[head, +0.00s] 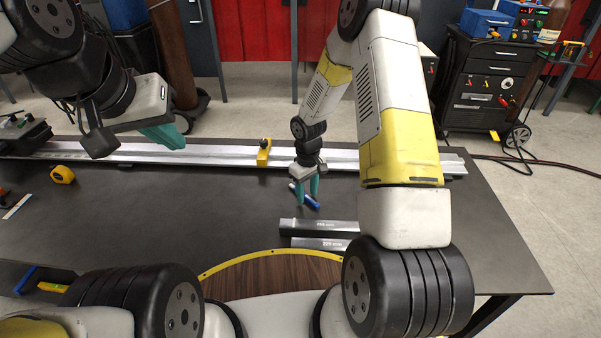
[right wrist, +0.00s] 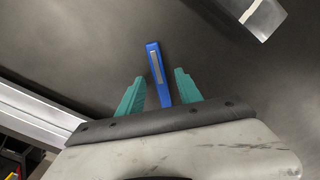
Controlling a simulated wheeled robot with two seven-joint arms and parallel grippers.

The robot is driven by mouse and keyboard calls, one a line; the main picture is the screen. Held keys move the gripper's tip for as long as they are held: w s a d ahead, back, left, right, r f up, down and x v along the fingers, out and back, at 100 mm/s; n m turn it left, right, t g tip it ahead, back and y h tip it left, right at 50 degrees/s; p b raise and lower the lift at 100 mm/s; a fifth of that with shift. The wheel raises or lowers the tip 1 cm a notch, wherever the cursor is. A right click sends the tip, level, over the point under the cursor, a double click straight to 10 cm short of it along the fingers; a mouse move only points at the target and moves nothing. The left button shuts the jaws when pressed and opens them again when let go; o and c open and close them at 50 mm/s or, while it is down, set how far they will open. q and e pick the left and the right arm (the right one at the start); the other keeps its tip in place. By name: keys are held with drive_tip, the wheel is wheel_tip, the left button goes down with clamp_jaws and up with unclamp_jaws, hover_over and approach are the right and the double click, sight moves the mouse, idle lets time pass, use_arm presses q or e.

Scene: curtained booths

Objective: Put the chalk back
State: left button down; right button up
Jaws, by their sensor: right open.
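A slim blue stick with a pale grey strip along it, which may be the chalk in its holder, lies on the dark table in the head view (head: 311,202). It also shows in the right wrist view (right wrist: 154,62), its near end between the teal fingers. My right gripper (head: 308,190) points down at it with fingers apart on either side; in the right wrist view (right wrist: 160,92) there are gaps between it and both fingers. My left gripper (head: 168,137) is raised at the left above the table's far side, its teal fingers seen from the side, holding nothing visible.
A long metal rail (head: 215,154) with a yellow block (head: 264,152) runs along the table's far edge. Labelled metal bars (head: 300,226) lie nearer. A yellow tape measure (head: 62,175) is at left. A tray with blue and yellow items (head: 52,287) is lower left. The table's right side is clear.

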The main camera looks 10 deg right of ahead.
drive_tip(key=s+d+r+m+t, duration=0.15)
drive_tip(key=s+r, duration=0.25)
drive_tip(key=r, duration=1)
drive_tip(key=s+d+r+m+t, duration=0.1)
drive_tip(key=s+r+m, duration=0.15)
drive_tip(key=r, duration=1.15)
drive_tip(key=s+r+m+t+y, duration=0.1)
drive_tip(key=s+r+t, duration=0.1)
drive_tip(key=s+r, duration=0.3)
drive_tip(key=s+r+m+t+y, duration=0.1)
drive_tip(key=s+r, duration=0.4)
drive_tip(key=s, duration=0.6)
drive_tip(key=shift+s+a+r+t, duration=0.15)
drive_tip(key=shift+s+a+t, duration=0.1)
drive_tip(key=shift+s+t, duration=0.1)
